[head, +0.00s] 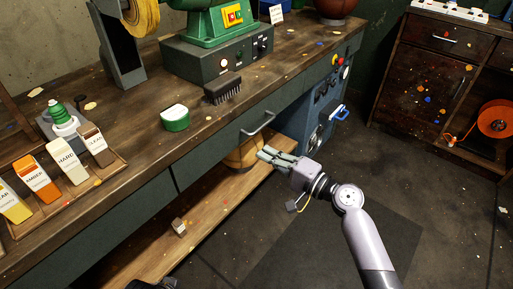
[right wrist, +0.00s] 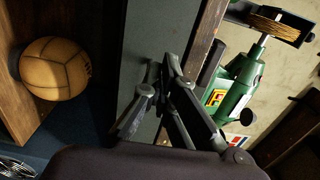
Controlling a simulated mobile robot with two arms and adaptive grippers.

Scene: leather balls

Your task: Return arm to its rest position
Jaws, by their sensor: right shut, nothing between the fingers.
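My right arm reaches up from the lower right in the head view. Its gripper (head: 264,155) is shut and empty, beside the front of the workbench near a drawer handle (head: 258,125). The shut fingers also show in the right wrist view (right wrist: 168,85). A tan leather ball (head: 240,156) sits on the low wooden shelf behind the fingers, partly hidden by the bench front. It shows more fully in the right wrist view (right wrist: 55,68), apart from the fingers. A dark piece at the bottom edge of the head view may be my left gripper; its fingers cannot be made out.
The bench top (head: 130,115) holds a green machine (head: 215,22), a brush (head: 222,89), a green-and-white container (head: 174,117) and several labelled bottles. A dark red-brown ball (head: 335,8) is at the back. A small block (head: 179,227) lies on the low shelf.

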